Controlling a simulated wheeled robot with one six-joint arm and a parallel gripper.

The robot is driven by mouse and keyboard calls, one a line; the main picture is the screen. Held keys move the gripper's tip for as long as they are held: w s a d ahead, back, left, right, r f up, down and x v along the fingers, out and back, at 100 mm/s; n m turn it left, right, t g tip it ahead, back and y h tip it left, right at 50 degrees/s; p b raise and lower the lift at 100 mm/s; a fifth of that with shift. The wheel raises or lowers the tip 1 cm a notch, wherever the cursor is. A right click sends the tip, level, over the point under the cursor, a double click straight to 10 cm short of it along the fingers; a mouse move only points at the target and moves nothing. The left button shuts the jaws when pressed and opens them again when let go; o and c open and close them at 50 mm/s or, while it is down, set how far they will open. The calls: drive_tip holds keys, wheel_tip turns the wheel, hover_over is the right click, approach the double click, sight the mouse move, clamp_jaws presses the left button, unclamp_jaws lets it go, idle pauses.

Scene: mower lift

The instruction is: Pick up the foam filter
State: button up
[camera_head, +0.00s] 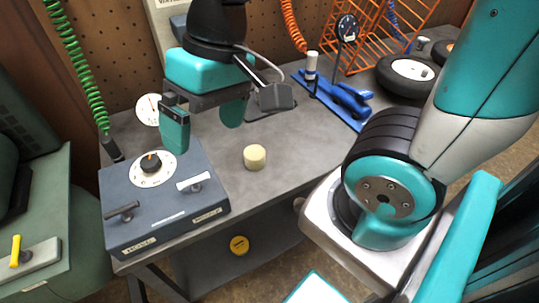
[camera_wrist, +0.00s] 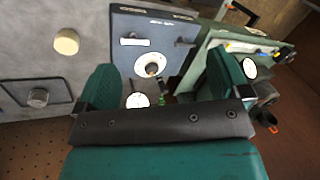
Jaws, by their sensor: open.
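The foam filter (camera_head: 254,157) is a short cream cylinder standing upright on the grey workbench (camera_head: 300,160), right of the blue-grey control box (camera_head: 165,205). In the wrist view the foam filter (camera_wrist: 66,42) is at the upper left, outside the span of the fingers. My gripper (camera_head: 204,135) is open and empty above the bench, behind and left of the filter in the head view, near the box's back edge. In the wrist view my gripper (camera_wrist: 162,78) has its teal fingers wide apart, with the control box (camera_wrist: 150,45) showing between and beyond them.
The control box has a dial (camera_head: 151,163) and two lever handles on top. A blue tool (camera_head: 340,97) lies at the back, near an orange wire rack (camera_head: 370,35) and a black wheel (camera_head: 405,75). A green coiled hose (camera_head: 75,60) hangs at left. Bench around the filter is clear.

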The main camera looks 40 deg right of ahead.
drive_tip(key=w+d+f+m+h+b, duration=0.2)
drive_tip(key=w+d+f+m+b, duration=0.3)
drive_tip(key=w+d+f+m, duration=0.65)
drive_tip(key=m+h+b, duration=0.2)
drive_tip(key=m+b, duration=0.1)
drive_tip(key=m, duration=1.2)
hover_over(256, 152)
wheel_tip(256, 152, down, 3)
drive_tip(key=f, duration=1.1)
drive_tip(key=shift+w+d, duration=0.25)
drive_tip(key=shift+d, duration=0.1)
drive_tip(key=shift+s+a+f, duration=0.1)
drive_tip(key=shift+a+f, duration=0.1)
drive_tip(key=shift+f, duration=1.3)
drive_tip(key=shift+s+a+f, duration=0.1)
drive_tip(key=shift+a+f, duration=0.05)
drive_tip(key=shift+f, duration=1.35)
drive_tip(key=c, duration=1)
drive_tip(key=shift+r, duration=0.1)
